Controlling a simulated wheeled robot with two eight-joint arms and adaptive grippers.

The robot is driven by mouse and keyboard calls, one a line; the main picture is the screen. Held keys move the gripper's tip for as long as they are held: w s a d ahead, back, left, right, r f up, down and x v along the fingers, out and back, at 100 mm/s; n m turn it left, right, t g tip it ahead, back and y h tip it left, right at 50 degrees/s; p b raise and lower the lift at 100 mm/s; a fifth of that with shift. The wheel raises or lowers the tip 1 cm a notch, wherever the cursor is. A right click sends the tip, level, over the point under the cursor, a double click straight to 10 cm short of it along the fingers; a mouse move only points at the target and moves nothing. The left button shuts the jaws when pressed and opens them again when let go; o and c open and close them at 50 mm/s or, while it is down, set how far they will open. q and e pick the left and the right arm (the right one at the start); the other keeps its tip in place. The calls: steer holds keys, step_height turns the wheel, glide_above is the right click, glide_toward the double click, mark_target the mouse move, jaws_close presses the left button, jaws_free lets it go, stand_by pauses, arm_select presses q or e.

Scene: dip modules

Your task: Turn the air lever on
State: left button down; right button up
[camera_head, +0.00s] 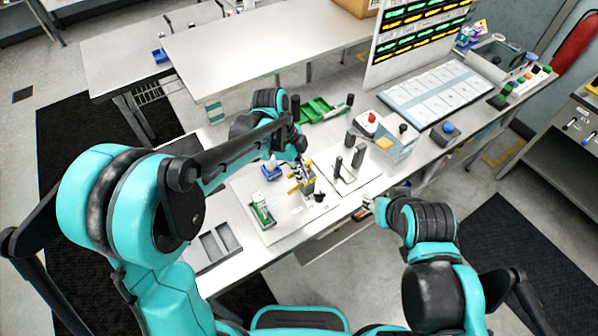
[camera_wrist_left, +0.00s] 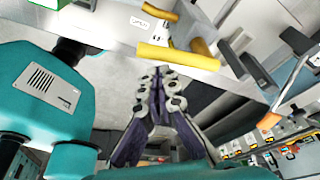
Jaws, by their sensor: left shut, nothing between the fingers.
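A yellow lever (camera_wrist_left: 178,57) shows in the left wrist view, just beyond my left fingertips, beside a small white label (camera_wrist_left: 140,22). A second yellow bar (camera_wrist_left: 160,11) is above it. I cannot tell for sure which of them is the air lever. In the head view small yellow parts (camera_head: 301,184) show on the white fixture plate (camera_head: 285,222), partly hidden by my left gripper (camera_head: 299,166). My left gripper (camera_wrist_left: 160,76) is shut and empty; contact with the lever cannot be made out. My right gripper (camera_head: 368,204) is at the bench's front edge, too small to read.
A green-and-white block (camera_head: 262,212) stands on the plate. Dark upright posts (camera_head: 348,150) stand to its right. A grey compartment tray (camera_head: 214,245) lies at the front left.

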arm_select(q)
step_height(320, 180, up, 9)
steer(key=p, duration=0.1)
steer(key=shift+r, duration=0.15)
arm_select(e)
steer(key=shift+v, duration=0.95)
arm_select(q)
steer(key=shift+w, duration=0.15)
arm_select(e)
steer(key=shift+d+f, duration=0.1)
steer(key=shift+f, duration=0.1)
steer(key=shift+s, duration=0.15)
